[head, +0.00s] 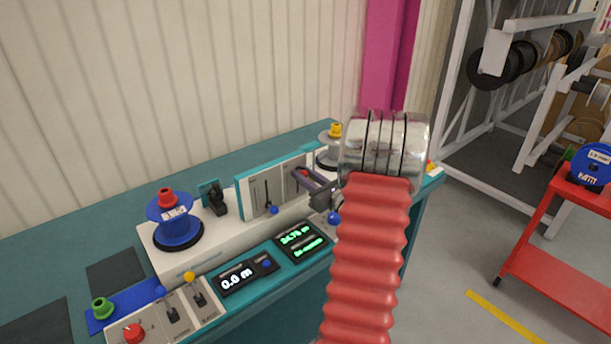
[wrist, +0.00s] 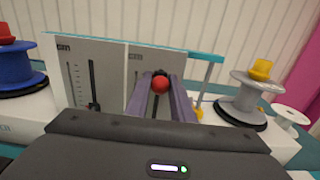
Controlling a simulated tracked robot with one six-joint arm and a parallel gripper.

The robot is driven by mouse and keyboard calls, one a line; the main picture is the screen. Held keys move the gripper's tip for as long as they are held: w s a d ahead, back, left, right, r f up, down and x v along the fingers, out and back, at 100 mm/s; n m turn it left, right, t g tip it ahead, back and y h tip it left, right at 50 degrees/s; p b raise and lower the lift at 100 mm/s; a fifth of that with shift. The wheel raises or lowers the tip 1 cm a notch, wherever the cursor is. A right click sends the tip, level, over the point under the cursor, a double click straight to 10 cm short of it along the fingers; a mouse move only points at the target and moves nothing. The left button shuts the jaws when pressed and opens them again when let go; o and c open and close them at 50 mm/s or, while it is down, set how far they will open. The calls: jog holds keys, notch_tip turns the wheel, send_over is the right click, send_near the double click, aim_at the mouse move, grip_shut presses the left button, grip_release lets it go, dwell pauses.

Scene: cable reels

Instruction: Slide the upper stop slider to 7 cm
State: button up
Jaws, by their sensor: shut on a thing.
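An upright panel (head: 245,199) with teal edges stands on the white machine and carries two vertical slider slots. My gripper (head: 308,177) reaches the right slot and is shut on a red slider knob (wrist: 160,84), which sits between the fingers high on that slot. The left slider (wrist: 91,82) stands apart from the gripper, with its knob low on its slot. A scale is printed beside the left slot, and "cm" shows at the top of both panel halves. The fingers hide much of the right slot and its scale, so I cannot read the knob's setting.
A blue reel (head: 172,215) with a red cap stands left of the panel. A grey reel (wrist: 243,98) with a yellow cap stands right of it. Displays (head: 245,275) and small levers (head: 198,290) line the front. A red cart (head: 560,210) stands at the right.

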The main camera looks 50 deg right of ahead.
jog(key=shift+f, duration=0.45)
dwell(0.3)
jog(key=o, duration=0.7)
jog(key=shift+o, duration=0.2)
jog(key=v, duration=0.8)
jog(key=shift+f, duration=0.1)
dwell(0.4)
